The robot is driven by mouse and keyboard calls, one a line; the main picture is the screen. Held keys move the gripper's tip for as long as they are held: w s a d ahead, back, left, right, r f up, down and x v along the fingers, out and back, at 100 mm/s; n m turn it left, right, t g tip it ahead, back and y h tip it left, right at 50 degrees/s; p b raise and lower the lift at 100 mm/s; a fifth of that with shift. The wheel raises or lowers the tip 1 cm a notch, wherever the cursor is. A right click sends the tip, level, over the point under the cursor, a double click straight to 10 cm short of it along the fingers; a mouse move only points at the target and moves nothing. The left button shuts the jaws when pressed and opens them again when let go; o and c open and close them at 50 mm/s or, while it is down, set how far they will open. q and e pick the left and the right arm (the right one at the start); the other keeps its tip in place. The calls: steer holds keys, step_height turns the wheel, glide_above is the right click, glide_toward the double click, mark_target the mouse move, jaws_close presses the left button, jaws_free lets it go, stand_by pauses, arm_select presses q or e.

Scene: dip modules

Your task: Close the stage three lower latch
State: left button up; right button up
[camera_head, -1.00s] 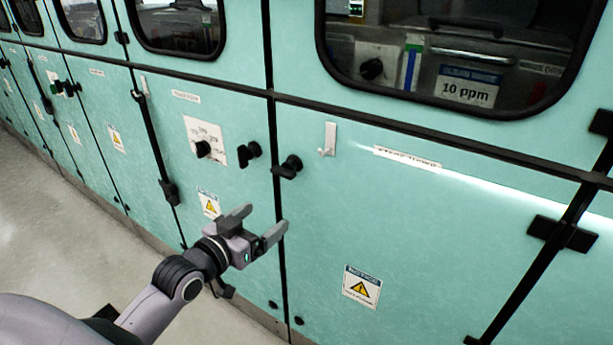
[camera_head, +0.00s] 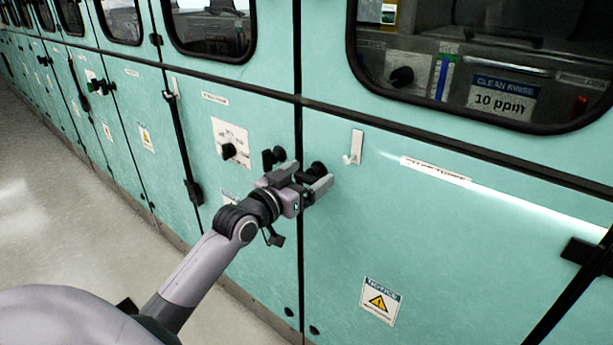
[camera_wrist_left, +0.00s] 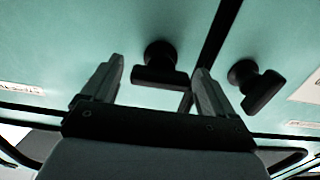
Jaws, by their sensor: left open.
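Two black T-handled latches sit side by side on the teal lower panels, one each side of a dark seam. The right latch (camera_head: 317,169) is partly hidden by my left gripper (camera_head: 311,177); the left latch (camera_head: 272,158) is just beyond it. The gripper is open and empty, close to the panel. In the left wrist view, one latch (camera_wrist_left: 160,66) shows between the spread fingertips of my left gripper (camera_wrist_left: 158,64), and the other latch (camera_wrist_left: 256,84) is outside the right finger. I cannot tell whether the fingers touch the handle. My right gripper is out of view.
A white hook (camera_head: 354,147) and an unreadable label strip (camera_head: 435,169) are on the right panel, with a warning sign (camera_head: 381,301) lower down. A black control knob on a white plate (camera_head: 231,140) is to the left. The floor (camera_head: 70,220) at left is clear.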

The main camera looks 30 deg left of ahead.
arm_select(q)
steer(key=shift+w, duration=0.1)
steer(key=c, duration=1)
steer(key=shift+o, duration=0.2)
